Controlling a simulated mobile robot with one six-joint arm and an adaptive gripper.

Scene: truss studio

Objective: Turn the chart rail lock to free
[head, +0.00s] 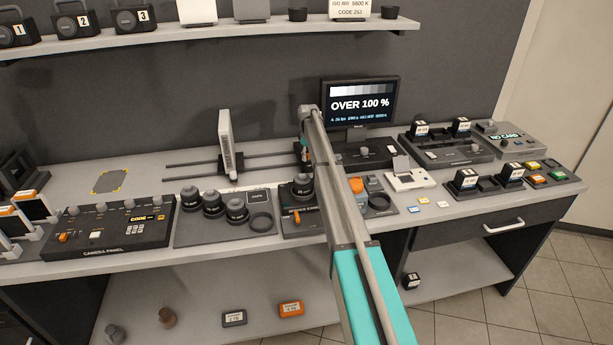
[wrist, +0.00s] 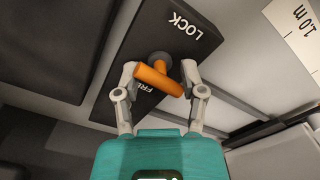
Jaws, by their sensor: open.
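In the wrist view the chart rail lock is a dark plate (wrist: 150,32) marked LOCK at its upper end and FREE, partly covered, lower down. An orange lever (wrist: 158,78) on a grey round pivot lies across the plate, slanting down to the right over the FREE lettering. My gripper (wrist: 159,68) is open, with one grey finger on each side of the lever. I cannot tell whether a finger touches it. In the head view the chart rail (head: 190,164) runs along the bench, carrying an upright white panel (head: 227,143). My arm hides the lock there.
A scale strip marked 1.0 m (wrist: 298,30) lies to the right in the wrist view. In the head view, a monitor (head: 360,102) reading OVER 100 % stands right of my arm. A lens tray (head: 215,225) and camera panel (head: 105,228) sit along the bench front.

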